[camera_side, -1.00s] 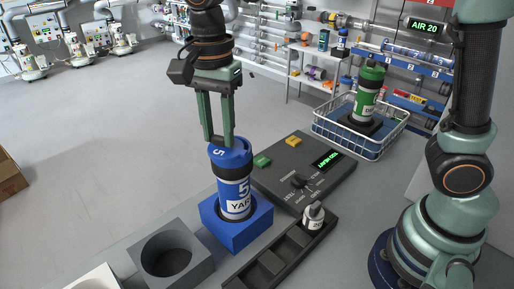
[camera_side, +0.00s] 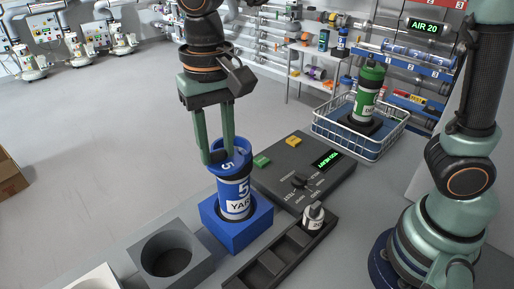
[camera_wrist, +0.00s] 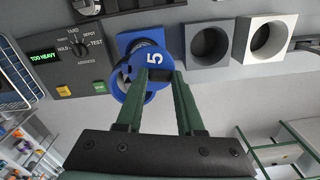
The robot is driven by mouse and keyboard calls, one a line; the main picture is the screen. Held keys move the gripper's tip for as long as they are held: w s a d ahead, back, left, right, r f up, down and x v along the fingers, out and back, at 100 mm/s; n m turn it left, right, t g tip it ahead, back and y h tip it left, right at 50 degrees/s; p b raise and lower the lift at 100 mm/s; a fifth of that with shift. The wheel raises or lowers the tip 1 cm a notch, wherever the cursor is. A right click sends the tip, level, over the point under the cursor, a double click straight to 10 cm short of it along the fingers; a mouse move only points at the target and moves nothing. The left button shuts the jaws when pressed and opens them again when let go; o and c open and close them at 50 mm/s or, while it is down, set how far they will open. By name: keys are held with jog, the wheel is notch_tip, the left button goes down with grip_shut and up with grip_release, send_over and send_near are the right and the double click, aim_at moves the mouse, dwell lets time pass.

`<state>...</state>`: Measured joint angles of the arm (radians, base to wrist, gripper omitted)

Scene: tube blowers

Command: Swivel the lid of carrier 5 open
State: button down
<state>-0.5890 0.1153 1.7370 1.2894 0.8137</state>
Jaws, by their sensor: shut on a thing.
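Carrier 5 (camera_side: 236,195) is a blue tube with a white 5 and a label starting "YAR". It stands upright in a blue square holder (camera_side: 237,232). Its lid (camera_wrist: 153,58), a blue disc marked 5, sits off to one side of the tube in the wrist view, with part of the dark mouth (camera_wrist: 122,80) uncovered. In the side view the lid (camera_side: 224,168) lies toward the left of the rim. My gripper (camera_side: 216,160) points down and is shut on the lid; it also shows in the wrist view (camera_wrist: 162,74). The gripped part is partly hidden by the fingers.
A dark console (camera_side: 307,172) with a dial and a display stands right of the carrier; the display reads "TOO HEAVY" in the wrist view (camera_wrist: 44,57). A grey holder (camera_side: 170,262) is empty. A slotted rack (camera_side: 280,258) is in front. A wire basket (camera_side: 362,140) holds a green carrier.

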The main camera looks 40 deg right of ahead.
jog(key=s+n, duration=0.1)
jog(key=n, duration=0.1)
jog(key=s+n, duration=0.1)
jog(key=n, duration=0.2)
jog(key=shift+s+n, duration=0.2)
jog(key=shift+n, duration=0.1)
jog(key=shift+s+d+n, duration=0.2)
jog(key=shift+s+n, duration=0.1)
jog(key=shift+n, duration=0.55)
jog(key=shift+s+d+n, duration=0.15)
jog(key=shift+s+n, duration=0.2)
jog(key=shift+n, duration=0.55)
jog(key=shift+s+d+n, duration=0.2)
jog(key=shift+s+n, duration=0.1)
jog(key=shift+n, duration=0.55)
jog(key=c, duration=0.5)
grip_release()
notch_tip(320, 180, up, 12)
jog(key=shift+r, duration=0.1)
